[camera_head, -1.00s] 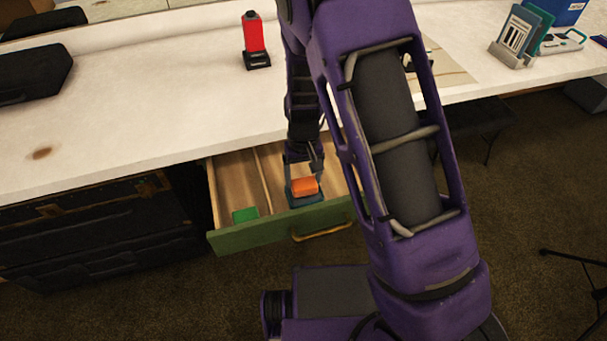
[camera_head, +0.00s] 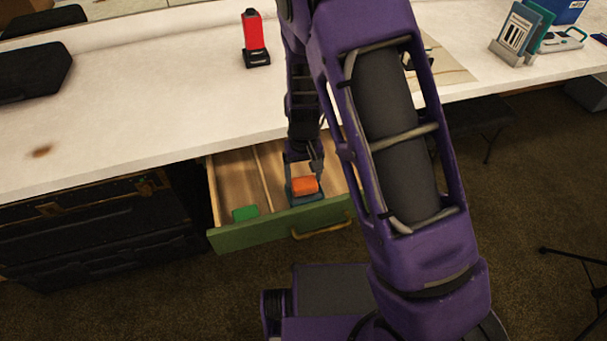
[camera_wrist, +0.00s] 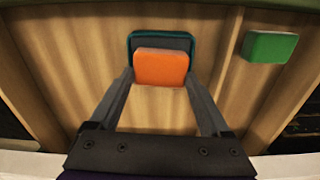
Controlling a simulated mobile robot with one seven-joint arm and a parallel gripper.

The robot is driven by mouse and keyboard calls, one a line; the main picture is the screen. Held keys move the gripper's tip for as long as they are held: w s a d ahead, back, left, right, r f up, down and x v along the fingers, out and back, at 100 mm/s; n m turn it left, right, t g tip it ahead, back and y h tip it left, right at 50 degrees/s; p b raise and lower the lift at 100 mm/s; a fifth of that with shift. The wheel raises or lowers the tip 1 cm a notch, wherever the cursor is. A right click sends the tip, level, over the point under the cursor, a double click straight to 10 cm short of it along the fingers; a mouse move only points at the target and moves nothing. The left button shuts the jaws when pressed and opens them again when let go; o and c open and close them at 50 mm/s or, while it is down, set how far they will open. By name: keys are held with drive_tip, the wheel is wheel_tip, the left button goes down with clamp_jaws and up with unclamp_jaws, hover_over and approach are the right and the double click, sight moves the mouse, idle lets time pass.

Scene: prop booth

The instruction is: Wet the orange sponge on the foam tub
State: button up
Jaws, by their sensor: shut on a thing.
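The orange sponge (camera_head: 305,186) is between the fingers of my gripper (camera_head: 302,176), over the drawer's right compartment. In the wrist view the sponge (camera_wrist: 161,67) sits between the two fingertips (camera_wrist: 160,74), which are shut on its sides. The foam tub (camera_head: 307,199), teal-rimmed with a dark inside, lies directly below the sponge near the drawer front. Its far rim (camera_wrist: 160,34) shows beyond the sponge in the wrist view. The sponge overlaps the tub in both views; I cannot tell whether they touch.
The open drawer has a green front (camera_head: 275,228) and a wooden divider. A green block (camera_head: 245,214) lies in the left compartment and also shows in the wrist view (camera_wrist: 270,46). The white counter (camera_head: 150,110) overhangs the drawer.

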sight(304, 180)
drive_tip(key=shift+s+f, duration=0.1)
drive_tip(key=shift+f, duration=0.4)
idle(1.1)
drive_tip(key=shift+r+p, duration=2.5)
drive_tip(key=shift+r, duration=1.1)
